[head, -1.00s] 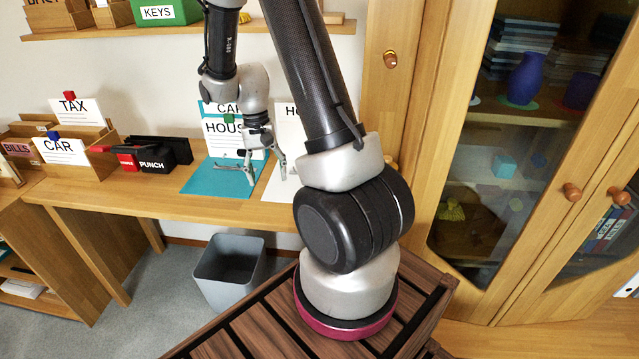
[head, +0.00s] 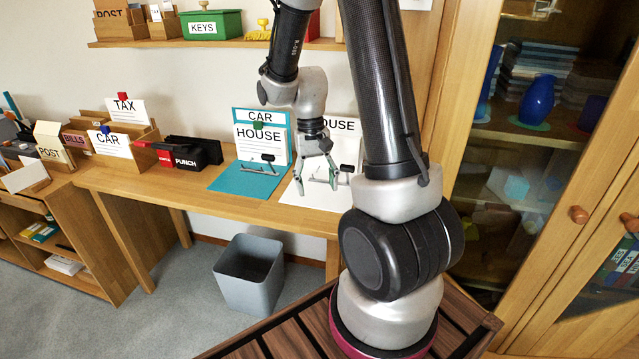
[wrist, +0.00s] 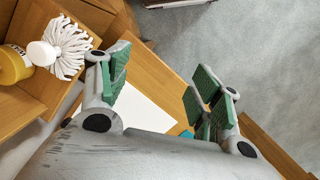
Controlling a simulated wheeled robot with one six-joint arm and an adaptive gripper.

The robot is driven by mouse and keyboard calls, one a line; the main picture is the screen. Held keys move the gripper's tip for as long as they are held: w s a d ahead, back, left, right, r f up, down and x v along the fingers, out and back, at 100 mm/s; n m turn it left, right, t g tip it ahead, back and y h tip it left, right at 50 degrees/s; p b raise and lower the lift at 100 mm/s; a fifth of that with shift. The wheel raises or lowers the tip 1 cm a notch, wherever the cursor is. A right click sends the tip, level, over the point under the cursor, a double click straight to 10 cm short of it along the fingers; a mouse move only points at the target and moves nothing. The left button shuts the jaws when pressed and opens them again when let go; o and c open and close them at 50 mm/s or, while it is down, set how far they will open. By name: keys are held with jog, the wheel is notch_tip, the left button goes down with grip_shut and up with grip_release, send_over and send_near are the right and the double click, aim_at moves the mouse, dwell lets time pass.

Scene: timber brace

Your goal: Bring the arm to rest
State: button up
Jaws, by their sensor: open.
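My gripper (head: 316,165) is open and empty, pointing down above the desk in front of the white HOUSE file (head: 297,197). In the wrist view its two green-padded fingers (wrist: 160,92) stand wide apart with nothing between them. The teal CAR file (head: 232,183) lies open to the left, with a HOUSE sheet (head: 262,140) standing against its upright back. My arm rises from its base and partly hides the HOUSE file and the shelf.
A row of holders with TAX (head: 125,112), CAR (head: 110,146) and a PUNCH box (head: 187,162) stands on the desk's left. A green KEYS box (head: 212,27) sits on the wall shelf. A grey bin (head: 249,277) stands below. A glass-door cabinet (head: 492,170) is close at right.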

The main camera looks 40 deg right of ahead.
dwell(0.4)
jog(key=s+a+r+n+t, duration=0.1)
jog(key=s+r+n+t, duration=0.1)
jog(key=s+r, duration=0.5)
jog(key=s+a+r+n+t, duration=0.2)
jog(key=s+r+t, duration=0.2)
jog(key=r, duration=0.9)
jog(key=s, duration=0.3)
jog(key=shift+s+a+r+n, duration=0.2)
jog(key=shift+s+r+n, duration=0.1)
jog(key=shift+n, duration=0.1)
